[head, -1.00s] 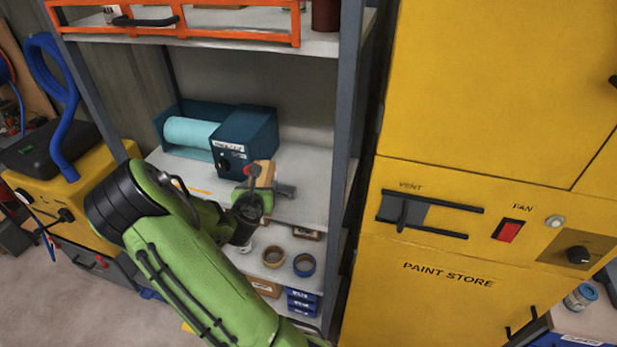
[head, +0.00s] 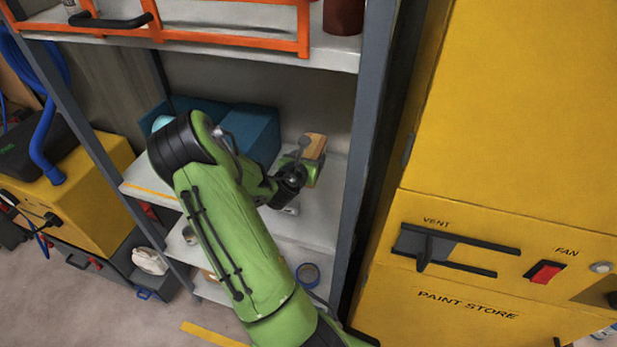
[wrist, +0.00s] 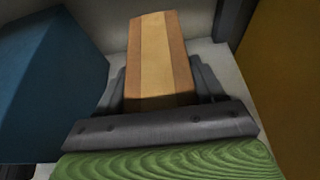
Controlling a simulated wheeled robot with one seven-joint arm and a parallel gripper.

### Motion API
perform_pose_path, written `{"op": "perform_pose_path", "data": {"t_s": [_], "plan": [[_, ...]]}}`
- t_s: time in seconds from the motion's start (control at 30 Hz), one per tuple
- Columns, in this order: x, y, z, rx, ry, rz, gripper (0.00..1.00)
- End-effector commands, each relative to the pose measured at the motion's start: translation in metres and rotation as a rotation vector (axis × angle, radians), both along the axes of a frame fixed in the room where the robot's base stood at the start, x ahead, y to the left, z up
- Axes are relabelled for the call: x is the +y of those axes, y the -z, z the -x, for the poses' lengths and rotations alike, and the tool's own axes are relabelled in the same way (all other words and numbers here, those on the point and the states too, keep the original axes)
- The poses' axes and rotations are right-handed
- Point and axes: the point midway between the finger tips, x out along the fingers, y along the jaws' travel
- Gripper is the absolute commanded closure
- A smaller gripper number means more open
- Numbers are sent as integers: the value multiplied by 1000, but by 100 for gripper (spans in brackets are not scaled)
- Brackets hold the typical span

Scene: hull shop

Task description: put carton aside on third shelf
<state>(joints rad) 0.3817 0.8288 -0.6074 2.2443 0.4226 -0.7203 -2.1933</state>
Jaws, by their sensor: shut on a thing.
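The carton (head: 315,147) is a small tan box with a lighter stripe; it also shows in the wrist view (wrist: 158,55), between the two dark fingers. My gripper (head: 305,165) is shut on it; the fingers also show in the wrist view (wrist: 160,88). In the head view the carton is over the right part of a white shelf (head: 325,195), right of a blue box. I cannot tell whether the carton touches the shelf. My green arm hides much of the shelf's left part.
The blue box (head: 252,133) stands left of the carton; it is close on the left in the wrist view (wrist: 45,75). A grey rack post (head: 374,130) and the yellow paint store cabinet (head: 500,130) are at right. An orange rail (head: 230,35) fronts the shelf above. Tape rolls lie below.

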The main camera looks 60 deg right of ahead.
Motion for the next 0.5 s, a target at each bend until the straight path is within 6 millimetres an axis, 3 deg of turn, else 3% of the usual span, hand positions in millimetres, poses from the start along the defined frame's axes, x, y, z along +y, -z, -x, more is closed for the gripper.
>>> {"op": "perform_pose_path", "data": {"t_s": [0.03, 0.3, 0.5], "plan": [[0, 19, 0, 6, -3, 1, 92], [0, 65, -1, 3, -3, 2, 92], [0, 69, -1, -2, -3, 3, 92]]}}
